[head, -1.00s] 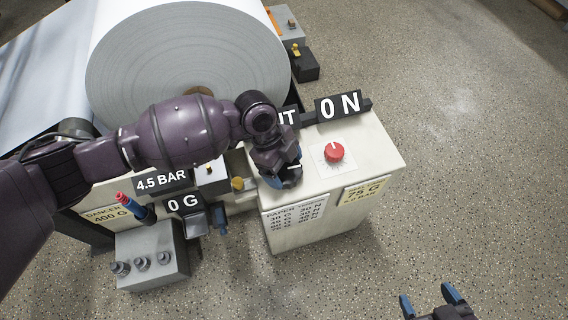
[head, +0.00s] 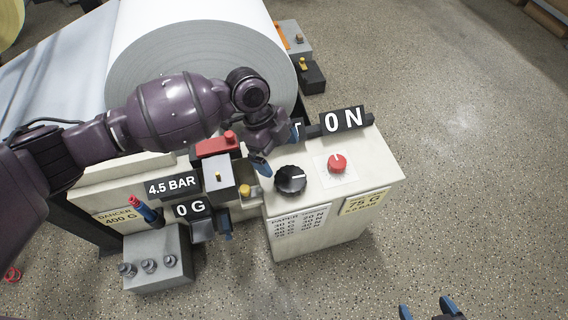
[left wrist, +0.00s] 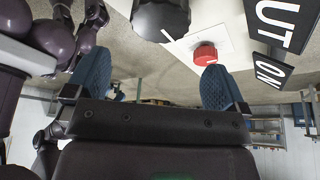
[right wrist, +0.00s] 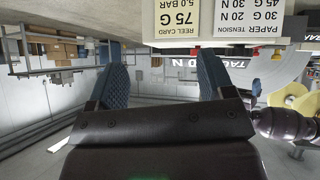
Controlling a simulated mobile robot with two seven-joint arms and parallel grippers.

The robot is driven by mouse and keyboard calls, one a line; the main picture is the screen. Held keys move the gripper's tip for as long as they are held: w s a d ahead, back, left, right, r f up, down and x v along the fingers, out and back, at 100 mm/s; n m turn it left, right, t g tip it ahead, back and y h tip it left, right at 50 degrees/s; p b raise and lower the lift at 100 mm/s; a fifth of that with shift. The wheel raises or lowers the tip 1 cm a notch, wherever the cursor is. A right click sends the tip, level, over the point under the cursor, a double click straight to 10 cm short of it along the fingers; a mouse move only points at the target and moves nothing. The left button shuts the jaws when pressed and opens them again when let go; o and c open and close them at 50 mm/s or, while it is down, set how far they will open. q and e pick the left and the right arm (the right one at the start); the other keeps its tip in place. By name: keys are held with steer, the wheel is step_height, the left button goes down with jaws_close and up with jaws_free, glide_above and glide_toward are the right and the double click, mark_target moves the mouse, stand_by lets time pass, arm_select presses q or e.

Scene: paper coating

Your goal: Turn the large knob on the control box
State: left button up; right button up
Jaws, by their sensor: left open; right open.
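The control box (head: 385,172) has a pale top with a large black knob (head: 291,180) and a smaller red knob (head: 337,164) on a white plate. The black knob bears a white pointer line. My left gripper (head: 279,148) is open and empty, just behind and above the black knob. In the left wrist view the black knob (left wrist: 161,16) and red knob (left wrist: 206,53) lie beyond my open fingers (left wrist: 155,85), apart from them. My right gripper (head: 428,308) is open and empty at the bottom edge, off the box; it also shows in the right wrist view (right wrist: 160,85).
A display reading 0 N (head: 343,120) stands behind the knobs; another is partly hidden by my left arm. A large paper roll (head: 205,45) is behind. A red-topped unit (head: 218,146) and a grey box with small knobs (head: 158,262) are left. The floor at right is clear.

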arm_select(q)
steer(key=shift+v, duration=1)
arm_select(e)
steer(key=shift+s+d, duration=0.1)
arm_select(q)
steer(key=s+a+n+t+h+p, duration=0.1)
steer(key=s+n+t+h+p, duration=0.3)
steer(key=s+n+t+p, duration=0.45)
steer(key=s+a+r+n+t+y+p, duration=0.2)
steer(key=s+a+n+t+y+p, duration=0.2)
steer(key=s+a+n+y, duration=0.4)
steer(key=s+a+n+p, duration=0.1)
steer(key=s+a+n, duration=0.5)
steer(key=s+a, duration=0.8)
steer(key=shift+s+a+r+t, duration=0.25)
steer(key=shift+s+t, duration=0.1)
steer(key=shift+s, duration=0.25)
arm_select(e)
step_height(320, 180, up, 10)
steer(key=m, duration=0.1)
steer(key=shift+s+d+f+m+t, duration=0.2)
steer(key=shift+d+m+t, duration=0.1)
steer(key=shift+d+t, duration=0.1)
steer(key=shift+w+r, duration=0.3)
